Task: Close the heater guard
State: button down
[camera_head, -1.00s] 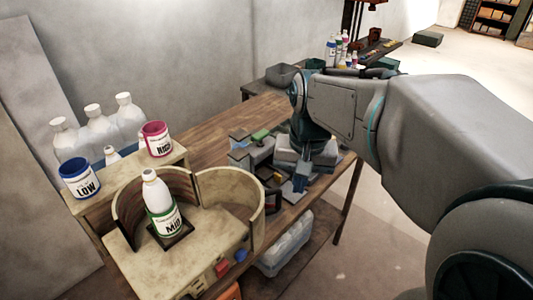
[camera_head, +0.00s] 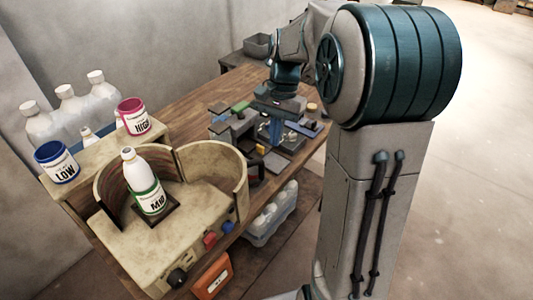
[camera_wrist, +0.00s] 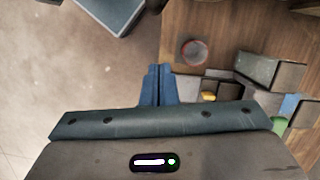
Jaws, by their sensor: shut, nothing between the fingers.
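The heater (camera_head: 165,235) is a worn cream box at the left of the head view, with knobs and buttons on its front. A fixed curved wall (camera_head: 112,180) with a brown ribbed inside stands at its back left. The heater guard (camera_head: 232,172) looks like the cream curved panel at the right, and the near side of the heater is uncovered. A white bottle (camera_head: 145,182) with a green MID label stands upright on a dark square plate between them. My gripper (camera_head: 276,130) is shut and empty over the bench, right of the guard and apart from it; its blue fingers show in the wrist view (camera_wrist: 158,85).
A blue LOW cup (camera_head: 55,162) and a pink HIGH cup (camera_head: 133,115) stand on the ledge behind. Clear bottles (camera_head: 70,105) stand farther back. Grey blocks (camera_head: 235,128) clutter the wooden bench (camera_head: 185,105) near my gripper. A clear bin (camera_head: 272,215) sits below. Open floor lies right.

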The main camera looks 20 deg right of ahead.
jog(key=s+a+f, duration=0.3)
jog(key=shift+s+a+p, duration=0.15)
jog(key=shift+s+p, duration=0.05)
jog(key=shift+p, duration=0.15)
jog(key=shift+s, duration=0.15)
